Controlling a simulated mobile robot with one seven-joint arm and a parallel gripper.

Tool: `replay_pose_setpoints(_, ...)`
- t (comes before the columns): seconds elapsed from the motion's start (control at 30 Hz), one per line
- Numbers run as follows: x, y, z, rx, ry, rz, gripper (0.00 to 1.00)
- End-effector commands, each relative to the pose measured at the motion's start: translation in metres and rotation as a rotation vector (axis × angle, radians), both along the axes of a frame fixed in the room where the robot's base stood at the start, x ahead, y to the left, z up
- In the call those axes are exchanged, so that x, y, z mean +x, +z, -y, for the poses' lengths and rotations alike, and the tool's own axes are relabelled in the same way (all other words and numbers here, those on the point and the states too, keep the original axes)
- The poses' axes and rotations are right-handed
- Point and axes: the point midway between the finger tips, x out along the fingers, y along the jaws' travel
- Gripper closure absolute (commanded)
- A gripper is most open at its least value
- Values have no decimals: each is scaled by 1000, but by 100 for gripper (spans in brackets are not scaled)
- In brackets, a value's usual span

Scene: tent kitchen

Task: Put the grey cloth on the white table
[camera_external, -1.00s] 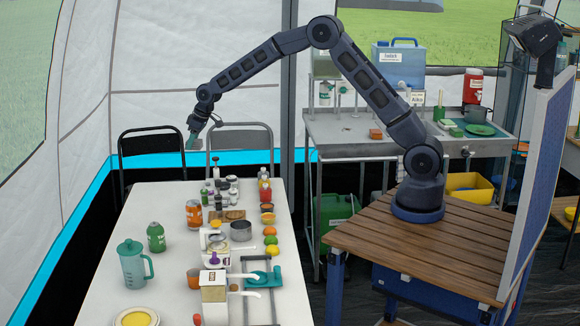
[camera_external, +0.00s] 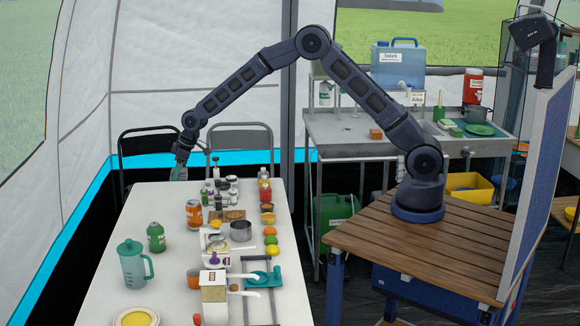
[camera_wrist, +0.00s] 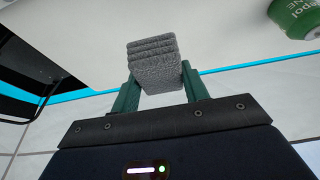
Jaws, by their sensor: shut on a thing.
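My gripper (camera_wrist: 158,88) is shut on the grey cloth (camera_wrist: 153,60), a folded, layered block held between the two green fingers in the wrist view. In the external view my gripper (camera_external: 181,160) is over the far left end of the white table (camera_external: 130,215), with the cloth (camera_external: 178,174) small and low beneath it. The cloth is close to the tabletop; I cannot tell whether it touches. The white table also shows behind the cloth in the wrist view (camera_wrist: 220,30).
The far left tabletop is clear.

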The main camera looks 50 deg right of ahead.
Motion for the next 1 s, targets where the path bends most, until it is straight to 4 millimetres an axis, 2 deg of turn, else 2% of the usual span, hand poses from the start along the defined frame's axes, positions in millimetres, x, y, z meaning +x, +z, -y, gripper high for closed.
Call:
replay_pose_setpoints(0.03,0,-12,0,-1,0,-2,77)
replay_pose_setpoints(0.2,0,-49,0,-2,1,-1,77)
replay_pose_setpoints(0.4,0,-85,1,-1,0,0,77)
replay_pose_setpoints(0.67,1,-101,0,0,0,1,77)
replay_pose_setpoints(1.0,1,-139,0,-1,1,1,77)
